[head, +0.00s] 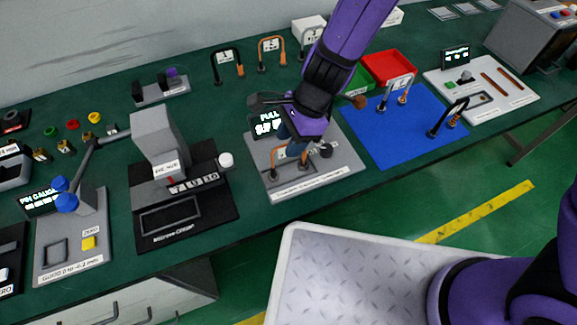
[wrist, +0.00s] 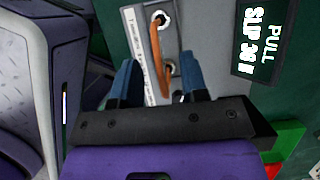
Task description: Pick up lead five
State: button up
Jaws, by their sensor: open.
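An orange lead (head: 275,160) stands as an arch on the grey plate (head: 332,172) of the pull tester; no number on it can be read. In the wrist view the same orange lead (wrist: 155,48) runs between two round sockets. My gripper (head: 286,135) is over this lead, pointing down. In the wrist view my gripper (wrist: 158,62) is open, its blue fingers on either side of the lead, with gaps on both sides. Other leads are a black one (head: 238,56), an orange one (head: 272,40), and two on the blue mat (head: 400,140), one pale (head: 401,85), one black (head: 450,116).
The tester's display (head: 265,122) stands behind the lead, partly covered by my gripper. A black knob (head: 326,150) is right of the lead. A micro-crimp station (head: 155,140) stands to the left. Red (head: 388,66) and green (head: 357,80) trays lie behind the mat.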

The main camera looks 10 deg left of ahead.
jog(key=shift+x, duration=1.45)
grip_shut()
jog(key=shift+r, duration=0.15)
